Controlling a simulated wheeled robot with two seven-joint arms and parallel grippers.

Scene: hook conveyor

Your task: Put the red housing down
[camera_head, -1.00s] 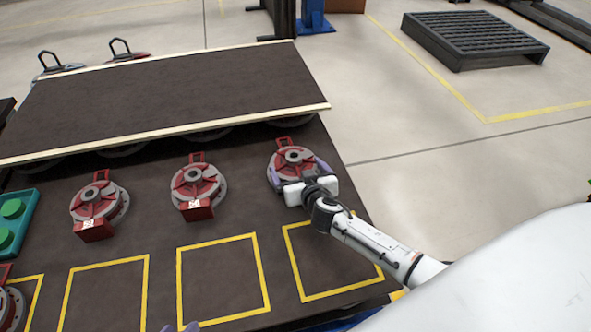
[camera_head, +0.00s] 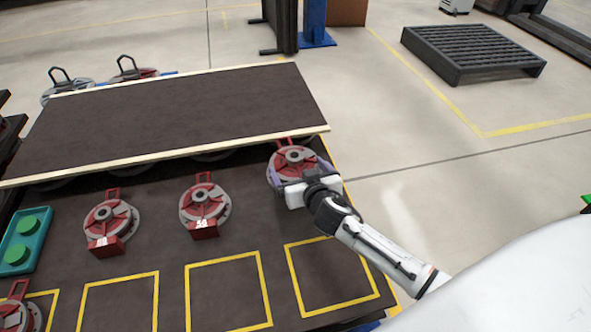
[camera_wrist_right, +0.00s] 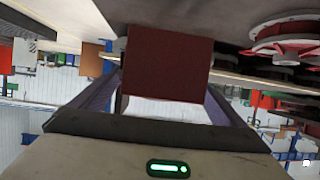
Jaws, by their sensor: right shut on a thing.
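My right gripper (camera_head: 303,174) is shut on a red housing (camera_head: 293,157) with a grey rim and a red loop handle. The held housing is at the right end of the dark table, close to the raised belt's pale edge and beyond the rightmost yellow square. Whether it touches the table I cannot tell. In the right wrist view a plain dark red block of the housing (camera_wrist_right: 168,62) sits between the two purple fingers (camera_wrist_right: 165,98). My left gripper is not in view.
Two similar housings (camera_head: 205,204) (camera_head: 111,222) stand in the same row to the left, another (camera_head: 18,312) at lower left. Empty yellow squares (camera_head: 265,290) mark the near table (camera_head: 160,255). The raised belt (camera_head: 190,110) is bare. A green tray (camera_head: 20,228) lies at left.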

